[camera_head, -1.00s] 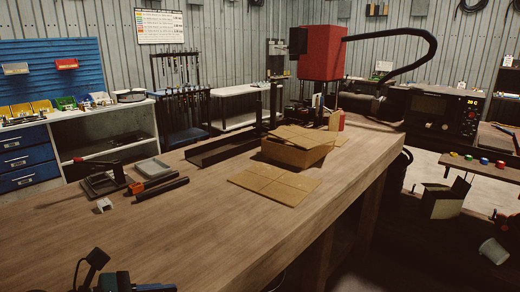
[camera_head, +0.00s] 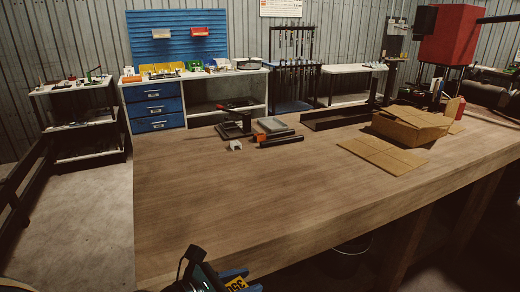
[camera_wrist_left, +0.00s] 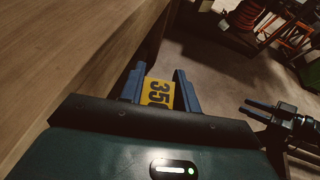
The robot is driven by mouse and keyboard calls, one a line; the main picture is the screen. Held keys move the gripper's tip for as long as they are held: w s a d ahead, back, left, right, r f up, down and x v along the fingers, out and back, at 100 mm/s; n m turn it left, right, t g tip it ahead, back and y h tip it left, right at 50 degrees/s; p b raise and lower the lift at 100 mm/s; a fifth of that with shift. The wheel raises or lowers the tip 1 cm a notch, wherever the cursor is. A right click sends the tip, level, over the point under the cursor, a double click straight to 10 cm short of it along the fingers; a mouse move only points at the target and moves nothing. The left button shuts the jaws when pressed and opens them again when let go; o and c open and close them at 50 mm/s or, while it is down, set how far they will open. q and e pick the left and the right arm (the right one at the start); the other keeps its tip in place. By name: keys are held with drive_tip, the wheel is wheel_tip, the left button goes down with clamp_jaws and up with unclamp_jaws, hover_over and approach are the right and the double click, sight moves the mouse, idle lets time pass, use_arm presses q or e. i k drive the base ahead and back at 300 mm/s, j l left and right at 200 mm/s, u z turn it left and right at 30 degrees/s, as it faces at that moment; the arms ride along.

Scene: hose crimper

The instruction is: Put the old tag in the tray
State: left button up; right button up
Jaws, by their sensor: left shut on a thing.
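My left gripper (camera_head: 236,279) is at the bottom of the head view, in front of the workbench's near edge. Its blue fingers are shut on a yellow tag marked 350 (camera_wrist_left: 158,92), which shows clearly between them in the left wrist view. A grey shallow tray (camera_head: 272,125) lies on the bench near its far edge, well away from the gripper. A dark two-fingered gripper, my right one (camera_wrist_left: 256,109), shows at the right of the left wrist view, its fingers apart and empty.
The wooden workbench (camera_head: 210,190) is clear in its near and left parts. A black press-like tool (camera_head: 235,125), a small light bracket (camera_head: 236,145) and a dark rod (camera_head: 281,141) lie near the tray. A cardboard box (camera_head: 405,127) and flat cardboard (camera_head: 382,155) lie to the right.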

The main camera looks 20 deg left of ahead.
sight(272, 124)
drive_tip(key=u, duration=1.35)
drive_tip(key=j+u, duration=0.3)
drive_tip(key=i+j+u, duration=0.1)
drive_tip(key=j+u, duration=0.15)
drive_tip(key=i+j, duration=0.15)
drive_tip(key=j, duration=0.15)
drive_tip(key=i+j+u, duration=0.1)
drive_tip(key=j, duration=0.25)
drive_tip(key=i+j+u, duration=0.1)
drive_tip(key=j, duration=0.2)
drive_tip(key=i+j, duration=0.3)
drive_tip(key=i, duration=0.2)
drive_tip(key=i+j, duration=0.3)
drive_tip(key=i, duration=0.2)
drive_tip(key=i+j+z, duration=0.1)
drive_tip(key=i+z, duration=0.4)
drive_tip(key=i, duration=0.85)
drive_tip(key=i+j+z, duration=0.1)
drive_tip(key=i, duration=1.25)
drive_tip(key=i+z, duration=0.35)
drive_tip(key=i+j+z, duration=0.1)
drive_tip(key=i+z, duration=0.25)
drive_tip(key=i+j+z, duration=0.15)
drive_tip(key=z, duration=0.2)
drive_tip(key=i+j+z, duration=0.1)
drive_tip(key=z, duration=0.3)
drive_tip(key=i+j+z, duration=0.15)
drive_tip(key=z, duration=0.25)
drive_tip(key=i+j+z, duration=0.2)
drive_tip(key=z, duration=0.25)
